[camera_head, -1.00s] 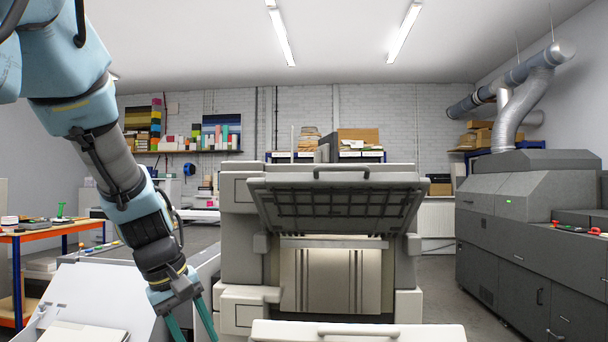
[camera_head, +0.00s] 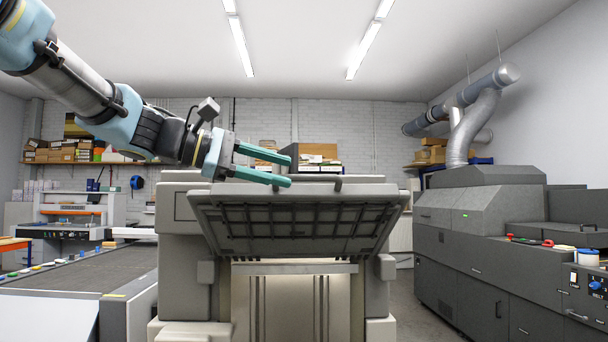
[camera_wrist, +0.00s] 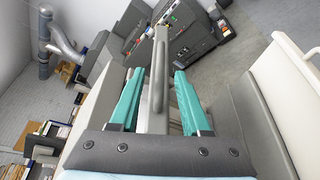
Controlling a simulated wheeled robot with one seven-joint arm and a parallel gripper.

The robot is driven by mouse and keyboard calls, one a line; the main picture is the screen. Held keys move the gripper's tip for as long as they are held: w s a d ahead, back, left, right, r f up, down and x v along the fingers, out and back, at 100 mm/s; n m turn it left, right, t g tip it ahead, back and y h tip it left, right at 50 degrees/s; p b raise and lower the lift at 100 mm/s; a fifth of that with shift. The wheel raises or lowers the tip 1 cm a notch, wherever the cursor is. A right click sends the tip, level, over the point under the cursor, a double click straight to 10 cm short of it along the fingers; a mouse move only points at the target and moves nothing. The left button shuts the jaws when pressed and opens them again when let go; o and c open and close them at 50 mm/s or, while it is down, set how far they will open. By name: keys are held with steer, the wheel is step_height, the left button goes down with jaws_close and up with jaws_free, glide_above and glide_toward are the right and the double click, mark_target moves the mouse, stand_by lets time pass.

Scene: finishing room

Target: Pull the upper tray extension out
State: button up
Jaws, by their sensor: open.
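The upper tray extension (camera_head: 300,222) is a grey, tilted flap with a dark ribbed underside, at the top front of the pale machine in the head view. Its grey bar handle (camera_wrist: 158,80) shows in the wrist view, lined up between my two teal fingers, with gaps visible on both sides. In the head view my gripper (camera_head: 290,170) is open at the upper edge of the flap, pointing right. Part of that edge is hidden behind the fingers. I cannot tell how deep the handle sits between them.
A cream panel with a pale handle (camera_wrist: 313,53) lies at the right of the wrist view. A dark grey machine (camera_head: 490,235) stands at the right, with open floor (camera_head: 412,300) before it. A flat conveyor table (camera_head: 75,280) lies at the left.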

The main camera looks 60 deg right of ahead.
mark_target(301, 176)
steer(key=p+x, duration=0.2)
steer(key=x, duration=0.5)
steer(key=shift+f, duration=0.1)
steer(key=shift+c, duration=0.4)
jaws_close()
stand_by(0.8)
